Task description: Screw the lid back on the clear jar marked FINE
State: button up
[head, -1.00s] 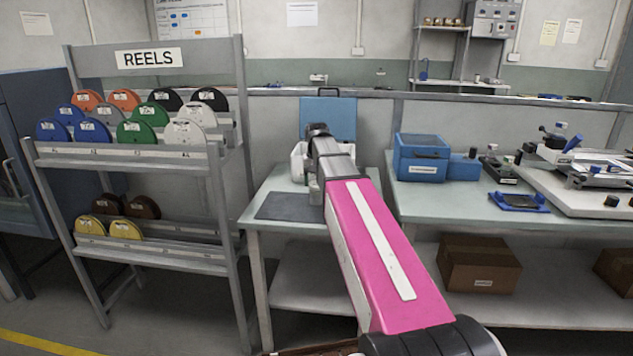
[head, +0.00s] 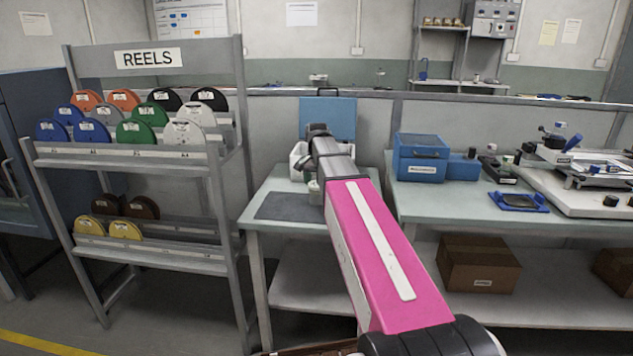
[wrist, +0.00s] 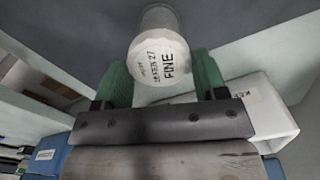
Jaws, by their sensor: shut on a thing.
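In the wrist view a round white lid (wrist: 160,62) marked FINE faces the camera. My gripper (wrist: 161,74) is shut on it, with one green finger at each side. The clear grey jar (wrist: 160,15) shows behind the lid, narrowing away from the camera and roughly in line with it. I cannot tell whether the lid touches or sits on its rim. In the head view my arm reaches over the small table, and a small pale round shape (head: 313,186) shows beside its end; most of the jar is hidden there.
A white bin (wrist: 268,112) stands close to the right finger; it also shows on the table (head: 285,207) in the head view (head: 297,163). A dark mat (head: 290,206) lies at the front. Blue boxes (head: 421,166) stand on the right bench. A reel rack (head: 150,152) stands left.

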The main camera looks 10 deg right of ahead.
jog(key=shift+m, duration=0.9)
jog(key=m, duration=0.4)
jog(key=shift+s, duration=0.1)
jog(key=o, duration=0.8)
jog(key=shift+c, duration=1)
jog(key=shift+r, duration=1.2)
